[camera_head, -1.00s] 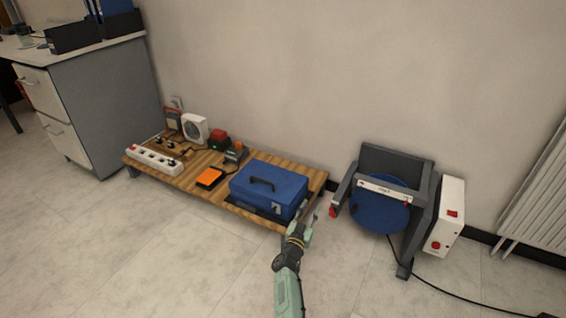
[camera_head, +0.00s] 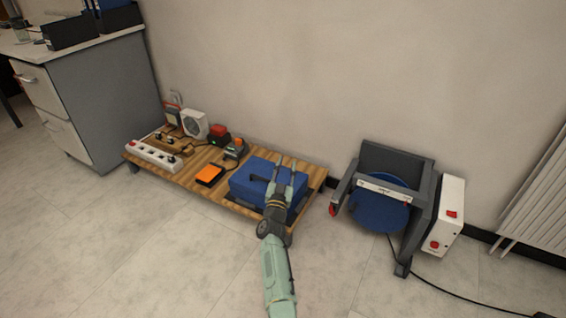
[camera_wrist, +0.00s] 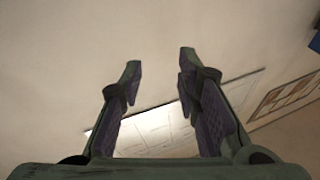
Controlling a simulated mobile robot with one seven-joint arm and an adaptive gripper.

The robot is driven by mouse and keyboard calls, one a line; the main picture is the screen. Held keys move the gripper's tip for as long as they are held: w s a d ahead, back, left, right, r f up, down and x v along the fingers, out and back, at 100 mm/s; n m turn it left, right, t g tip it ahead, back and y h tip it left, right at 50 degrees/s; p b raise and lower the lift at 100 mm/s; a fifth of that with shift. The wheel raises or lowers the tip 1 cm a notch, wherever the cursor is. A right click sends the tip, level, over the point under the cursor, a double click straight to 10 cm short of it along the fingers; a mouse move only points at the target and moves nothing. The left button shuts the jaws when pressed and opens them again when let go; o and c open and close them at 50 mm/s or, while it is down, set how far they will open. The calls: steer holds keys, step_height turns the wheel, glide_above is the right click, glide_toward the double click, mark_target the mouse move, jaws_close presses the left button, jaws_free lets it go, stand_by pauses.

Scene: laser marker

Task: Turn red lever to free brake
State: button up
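A small red part (camera_head: 333,210), perhaps the red lever, is at the front left of a grey frame (camera_head: 398,160) holding a blue disc (camera_head: 378,212). It is too small to tell its exact shape or angle. My gripper (camera_head: 287,162) appears over the blue case, left of the grey frame and apart from the red part. In the wrist view my gripper (camera_wrist: 160,64) is open, with nothing between its fingers. No red lever shows in the wrist view.
A low wooden table (camera_head: 220,203) holds the blue case (camera_head: 250,185), an orange pad (camera_head: 209,175) and a power strip (camera_head: 153,155). A white box (camera_head: 449,205) with red buttons adjoins the grey frame. A radiator (camera_head: 540,195) is far right. A cable crosses the floor.

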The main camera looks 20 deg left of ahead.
steer(key=shift+a+r, duration=0.35)
steer(key=shift+r, duration=0.2)
